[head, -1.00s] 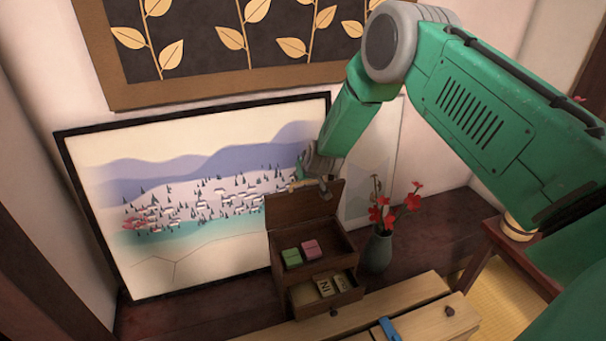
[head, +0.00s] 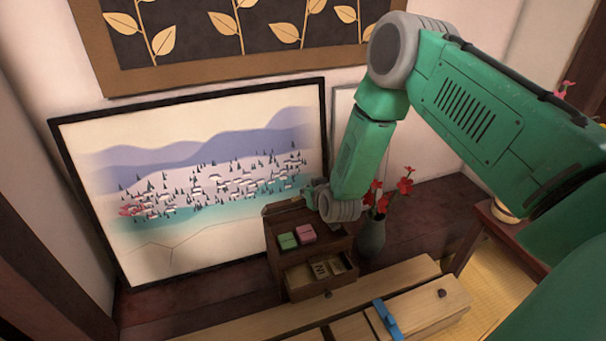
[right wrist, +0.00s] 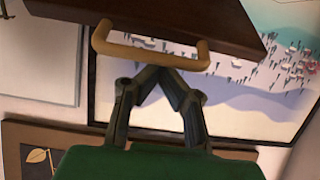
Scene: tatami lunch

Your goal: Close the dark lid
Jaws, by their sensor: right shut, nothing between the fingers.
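The dark lid (right wrist: 190,18) fills the top of the right wrist view, with a light wooden handle (right wrist: 150,52) on its edge. My right gripper (right wrist: 163,72) is shut and empty, its fingertips together at the handle; I cannot tell if they touch it. In the head view my right gripper (head: 308,193) is at the back of the small dark wooden box (head: 285,262), by the handle (head: 286,206). The lid's angle is hard to see there. The box's top is uncovered at the front, showing a green block (head: 288,241) and a pink block (head: 305,233). My left gripper is out of view.
The box's lower drawer (head: 328,288) is pulled out, with light tiles inside. A vase with red flowers (head: 373,238) stands close on the right. A framed landscape (head: 200,140) leans behind. A light wooden case with a blue piece (head: 387,318) is in front.

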